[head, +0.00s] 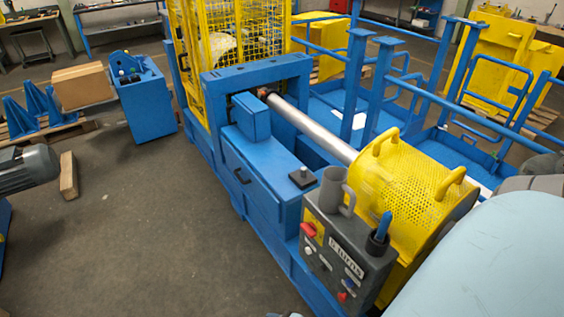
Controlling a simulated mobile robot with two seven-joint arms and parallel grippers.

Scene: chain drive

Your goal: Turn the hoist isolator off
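A grey control box (335,245) stands at the near end of the blue machine frame. On its front left is a red rotary handle (308,230) on a yellow plate, which looks like an isolator switch. Its exact setting is too small to tell. I cannot read a label that says it is the hoist's. A smaller red control (343,296) sits lower on the same face. Neither of my grippers can be seen.
A grey mug (331,190) and a black cup with a blue-handled tool (380,236) stand on the box. A yellow perforated guard (405,185) is just behind. A black knob (302,177) sits on the blue housing. The floor at left (140,230) is mostly clear.

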